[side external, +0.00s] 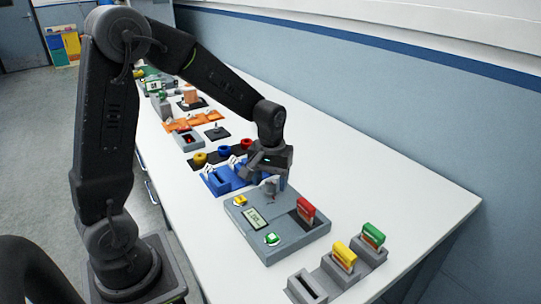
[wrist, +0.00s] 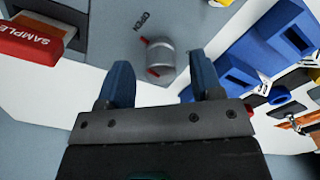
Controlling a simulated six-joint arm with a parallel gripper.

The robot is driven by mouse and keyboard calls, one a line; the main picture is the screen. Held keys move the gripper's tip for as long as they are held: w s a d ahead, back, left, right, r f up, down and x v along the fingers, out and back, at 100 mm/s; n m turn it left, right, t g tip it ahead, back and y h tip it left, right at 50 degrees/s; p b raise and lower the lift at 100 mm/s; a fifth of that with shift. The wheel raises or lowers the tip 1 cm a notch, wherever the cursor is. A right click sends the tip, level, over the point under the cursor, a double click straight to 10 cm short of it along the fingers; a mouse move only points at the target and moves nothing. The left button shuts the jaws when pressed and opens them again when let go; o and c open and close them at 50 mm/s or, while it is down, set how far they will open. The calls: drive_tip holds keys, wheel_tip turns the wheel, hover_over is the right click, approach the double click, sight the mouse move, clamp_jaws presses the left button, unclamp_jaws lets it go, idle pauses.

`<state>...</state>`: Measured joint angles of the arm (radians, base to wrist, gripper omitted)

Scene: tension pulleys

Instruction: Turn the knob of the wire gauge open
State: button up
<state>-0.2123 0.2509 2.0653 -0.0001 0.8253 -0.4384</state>
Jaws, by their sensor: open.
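The wire gauge (side external: 290,247) is a grey box with a small display (side external: 257,217), a yellow button (side external: 240,200) and a green button (side external: 272,239). Its knob (wrist: 160,58) is a small grey cylinder with red marks, beside the lettering OPEN (wrist: 142,22). My gripper (wrist: 161,68) is open, with its two blue-grey fingers apart on either side of the knob's near end in the wrist view. In the side view my gripper (side external: 269,178) is over the far edge of the gauge. I cannot tell whether the fingers touch the knob.
A red SAMPLE card (side external: 306,209) stands in a dark slot of the gauge. Grey holders with yellow (side external: 344,254) and green (side external: 373,237) cards stand in front. A blue fixture (side external: 222,180) sits close behind the gauge. Bare white table lies to the right.

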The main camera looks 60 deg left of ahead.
sight(270, 182)
wheel_tip(270, 182, up, 12)
idle(0.3)
drive_tip(key=s+d+r+m+t, duration=0.1)
drive_tip(key=s+d+m+t, duration=0.1)
drive_tip(key=s, duration=0.6)
drive_tip(key=s+d+m+t, duration=0.3)
drive_tip(key=s+d+m, duration=0.2)
drive_tip(key=s, duration=0.3)
drive_tip(key=shift+d+r+t, duration=0.3)
drive_tip(key=shift+d+r, duration=0.05)
drive_tip(key=shift+d, duration=0.05)
